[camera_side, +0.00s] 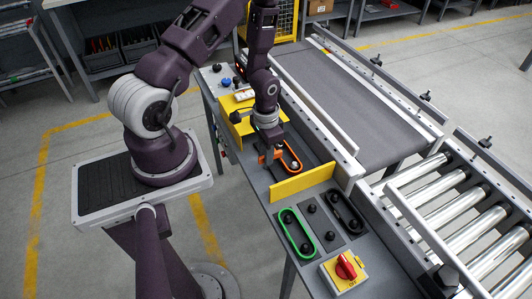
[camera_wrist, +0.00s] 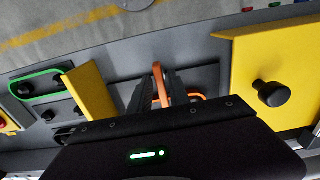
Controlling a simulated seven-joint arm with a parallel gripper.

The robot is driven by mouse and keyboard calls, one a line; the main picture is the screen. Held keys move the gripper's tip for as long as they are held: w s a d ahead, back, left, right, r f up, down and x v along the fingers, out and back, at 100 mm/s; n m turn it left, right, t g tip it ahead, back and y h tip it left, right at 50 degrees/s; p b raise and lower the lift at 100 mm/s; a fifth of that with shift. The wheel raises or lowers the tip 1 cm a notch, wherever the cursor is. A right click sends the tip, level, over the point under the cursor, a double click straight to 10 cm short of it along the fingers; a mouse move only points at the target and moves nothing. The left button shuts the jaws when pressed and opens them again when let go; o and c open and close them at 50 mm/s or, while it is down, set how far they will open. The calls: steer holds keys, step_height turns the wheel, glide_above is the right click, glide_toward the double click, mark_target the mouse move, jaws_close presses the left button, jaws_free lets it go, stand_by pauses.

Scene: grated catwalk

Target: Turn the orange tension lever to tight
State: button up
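An orange tension lever shows in the wrist view (camera_wrist: 162,88) as a narrow upright bar between my fingers. In the side view its orange part (camera_side: 263,158) is beside my fingertips and partly hidden by them. An orange loop (camera_side: 292,155) lies on the grey bench just right of it, around dark knobs. My gripper (camera_side: 271,153) points down at the bench. In the wrist view my gripper (camera_wrist: 160,82) has its dark fingers close together on either side of the orange bar, seemingly shut on it. No tight mark is readable.
A yellow plate (camera_side: 303,183) stands in front of the orange loop and a yellow block (camera_side: 238,122) behind my gripper. A green loop (camera_side: 297,233), a black loop (camera_side: 346,211) and a red switch (camera_side: 346,267) are nearer. The conveyor rail (camera_side: 322,135) runs along the right.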

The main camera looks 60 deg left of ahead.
steer(key=shift+o, duration=0.4)
step_height(320, 180, up, 7)
steer(key=shift+r, duration=0.1)
